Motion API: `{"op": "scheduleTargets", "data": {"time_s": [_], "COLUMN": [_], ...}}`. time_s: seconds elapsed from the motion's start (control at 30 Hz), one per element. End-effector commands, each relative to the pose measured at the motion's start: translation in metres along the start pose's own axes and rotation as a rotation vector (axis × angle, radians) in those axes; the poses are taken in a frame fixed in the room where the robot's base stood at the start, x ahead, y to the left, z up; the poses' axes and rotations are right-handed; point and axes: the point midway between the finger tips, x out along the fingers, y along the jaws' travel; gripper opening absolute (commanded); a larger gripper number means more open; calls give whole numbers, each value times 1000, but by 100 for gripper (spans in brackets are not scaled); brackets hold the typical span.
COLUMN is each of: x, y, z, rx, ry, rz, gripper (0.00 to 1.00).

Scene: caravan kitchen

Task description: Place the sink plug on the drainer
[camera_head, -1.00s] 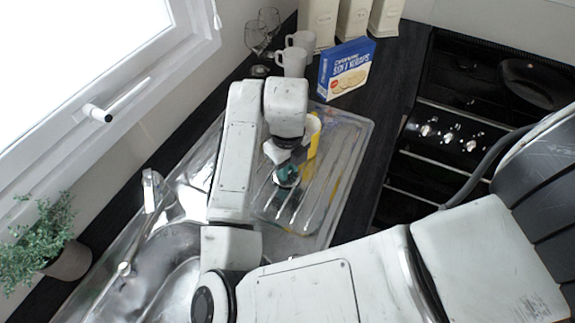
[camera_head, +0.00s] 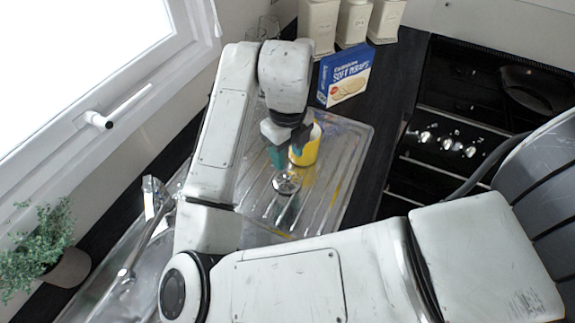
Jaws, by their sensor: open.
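The sink plug (camera_head: 287,182), a small round metallic disc, lies on the ribbed metal drainer (camera_head: 335,165). My gripper (camera_head: 287,155) is open above and just beyond the plug, with teal fingertips pointing down. A gap shows between the fingers and the plug, and nothing is held. The sink bowl (camera_head: 150,262) is left of my arm and partly hidden by it.
A blue soft wraps box (camera_head: 345,75) and several cream canisters (camera_head: 355,20) stand behind. The tap (camera_head: 155,195) and a potted plant (camera_head: 50,245) are at left. The drainer's right side is clear.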

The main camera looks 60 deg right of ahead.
Motion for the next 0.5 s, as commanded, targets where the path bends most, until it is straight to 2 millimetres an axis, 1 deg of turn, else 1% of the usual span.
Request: {"op": "scheduleTargets", "data": {"time_s": [0.03, 0.1, 0.2, 0.33, 0.5], "x": [-11, -22, -34, -43, -45], "y": [1, 1, 1, 0, 0], "z": [1, 1, 1, 0, 0], "rx": [3, 3, 2, 1, 0], "ry": [-5, -3, -2, -1, 0], "rz": [4, 5, 3, 2, 1], "gripper": [48, 48, 48, 48, 48]}}
